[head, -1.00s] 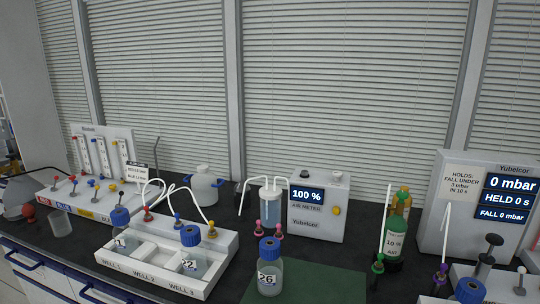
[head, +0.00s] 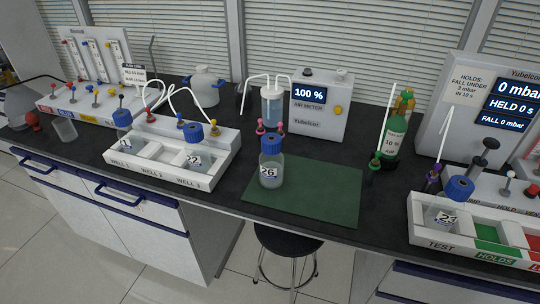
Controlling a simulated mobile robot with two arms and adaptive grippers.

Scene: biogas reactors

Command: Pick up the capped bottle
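A clear bottle with a blue cap, labelled 26 (head: 271,164), stands upright on the left part of the green mat (head: 325,190). More blue-capped bottles are in view. One (head: 123,126) stands in the left part of the white well rack (head: 160,174), and bottle 22 (head: 194,150) stands further right in it. Bottle 23 (head: 450,205) stands in the TEST section of the white tray (head: 424,236) at the right. Neither of my grippers shows in the head view.
The air meter (head: 319,110) reads 100 %, with a tubed vessel (head: 271,105) beside it. A green cylinder (head: 394,136) and the pressure box (head: 490,112) stand to the right. A stool (head: 287,240) is under the counter. The mat's middle and right are clear.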

